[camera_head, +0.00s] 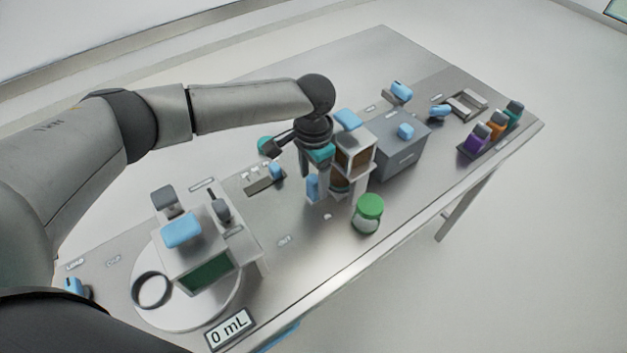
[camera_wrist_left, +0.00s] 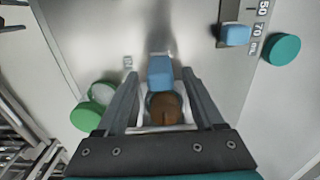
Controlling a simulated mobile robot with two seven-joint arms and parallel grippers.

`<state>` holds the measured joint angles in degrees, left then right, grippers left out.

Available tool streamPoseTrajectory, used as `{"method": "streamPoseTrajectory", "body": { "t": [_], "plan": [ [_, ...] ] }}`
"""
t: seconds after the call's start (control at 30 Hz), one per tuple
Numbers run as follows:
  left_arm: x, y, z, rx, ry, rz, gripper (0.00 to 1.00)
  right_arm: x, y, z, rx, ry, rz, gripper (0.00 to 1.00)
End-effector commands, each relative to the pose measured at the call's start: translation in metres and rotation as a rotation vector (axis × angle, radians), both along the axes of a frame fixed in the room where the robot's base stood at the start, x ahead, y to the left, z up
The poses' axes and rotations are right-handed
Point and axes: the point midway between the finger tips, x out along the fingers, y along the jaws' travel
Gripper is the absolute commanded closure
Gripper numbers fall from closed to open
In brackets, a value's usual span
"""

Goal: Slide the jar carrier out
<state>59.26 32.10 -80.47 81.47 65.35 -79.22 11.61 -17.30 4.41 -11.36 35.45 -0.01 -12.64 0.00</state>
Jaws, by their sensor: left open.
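The jar carrier, a white holder with a blue handle (camera_head: 312,187), sits low in a white-framed stand (camera_head: 356,158) that has brown panels and a blue block on top. In the left wrist view, the blue handle (camera_wrist_left: 160,72) sticks out beyond a round brown jar top (camera_wrist_left: 164,108). My left gripper (camera_head: 315,182) points down at the carrier, partly hiding it in the head view. Its fingers (camera_wrist_left: 162,92) are open, one on each side of the handle and jar. I cannot tell whether they touch. My right gripper is not in view.
A green-lidded jar (camera_head: 368,214) stands close in front of the stand. A grey box (camera_head: 398,146) is to the right. A slider with a blue knob (camera_head: 276,171) and a teal disc (camera_head: 265,145) lie left of it. A round-based device (camera_head: 190,262) stands at the table's left.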

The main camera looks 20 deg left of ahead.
Motion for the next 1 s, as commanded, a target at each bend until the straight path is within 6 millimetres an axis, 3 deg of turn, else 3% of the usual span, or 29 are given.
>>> {"method": "streamPoseTrajectory", "body": {
  "t": [0.13, 0.43, 1.0],
  "plan": [
    [0.0000, -0.0005, -0.0107, -0.001, -0.001, -0.001, 0.30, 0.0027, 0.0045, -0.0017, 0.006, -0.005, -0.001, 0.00],
    [-0.0001, -0.0002, -0.0123, -0.001, -0.001, -0.001, 0.30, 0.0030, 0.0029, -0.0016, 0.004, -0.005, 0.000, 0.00],
    [0.0001, -0.0003, -0.0118, -0.001, -0.001, -0.001, 0.93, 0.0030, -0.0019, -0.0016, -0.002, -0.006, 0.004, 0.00]
  ]
}}
